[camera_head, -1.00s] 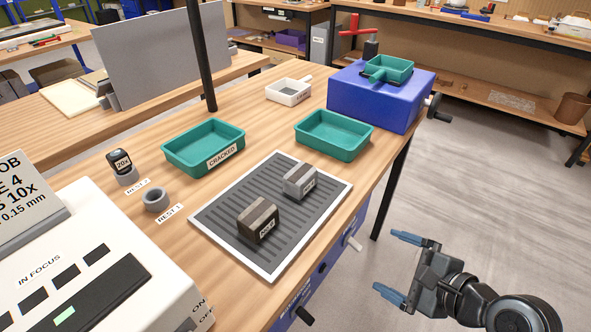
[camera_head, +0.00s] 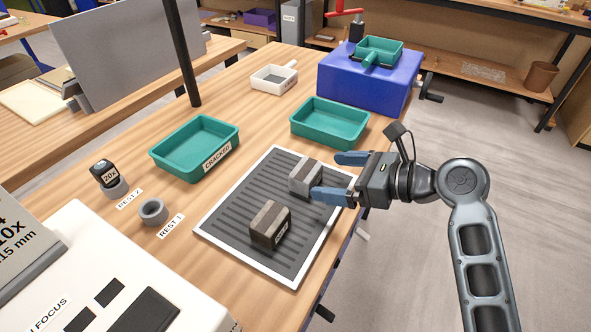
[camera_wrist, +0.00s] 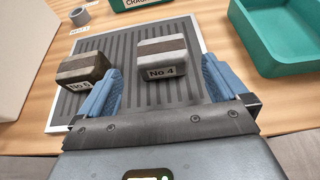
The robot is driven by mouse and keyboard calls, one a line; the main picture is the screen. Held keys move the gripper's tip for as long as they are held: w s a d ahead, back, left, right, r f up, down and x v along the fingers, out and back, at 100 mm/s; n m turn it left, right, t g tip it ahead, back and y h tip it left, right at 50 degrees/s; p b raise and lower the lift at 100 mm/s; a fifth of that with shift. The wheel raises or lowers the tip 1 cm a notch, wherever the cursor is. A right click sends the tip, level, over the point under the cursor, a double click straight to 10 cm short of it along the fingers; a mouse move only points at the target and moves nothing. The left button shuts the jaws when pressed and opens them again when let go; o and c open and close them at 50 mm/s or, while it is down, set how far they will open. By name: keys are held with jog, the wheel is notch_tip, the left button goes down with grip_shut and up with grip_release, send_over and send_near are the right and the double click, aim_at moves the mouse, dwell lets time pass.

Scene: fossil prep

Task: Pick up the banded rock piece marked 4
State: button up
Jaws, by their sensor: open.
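The banded rock piece marked No 4 (camera_head: 304,177), grey with a brownish band, lies on the ribbed dark mat (camera_head: 240,197). In the wrist view the rock piece (camera_wrist: 162,58) appears ahead of and between my fingers, its label facing me. My gripper (camera_head: 330,176) is open and empty at the mat's right side, fingers pointing left toward the rock. In the wrist view my gripper (camera_wrist: 161,72) has the left finger between the two rocks. A darker brown banded piece (camera_head: 269,226) lies nearer the front; its label (camera_wrist: 78,85) is hard to read.
A teal tray (camera_head: 330,140) stands behind the mat, and another labelled CRACKED (camera_head: 160,160) stands left. A blue block (camera_head: 340,85) bears a small teal tray. Two ring rests (camera_head: 152,212) and a white instrument (camera_head: 75,245) are at left. A dark post (camera_head: 181,55) rises behind.

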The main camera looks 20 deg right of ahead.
aim_at(315, 173)
jog(key=x, duration=0.7)
jog(key=shift+w, duration=0.25)
jog(key=shift+c, duration=0.2)
jog(key=c, duration=1.1)
jog(key=shift+r, duration=0.1)
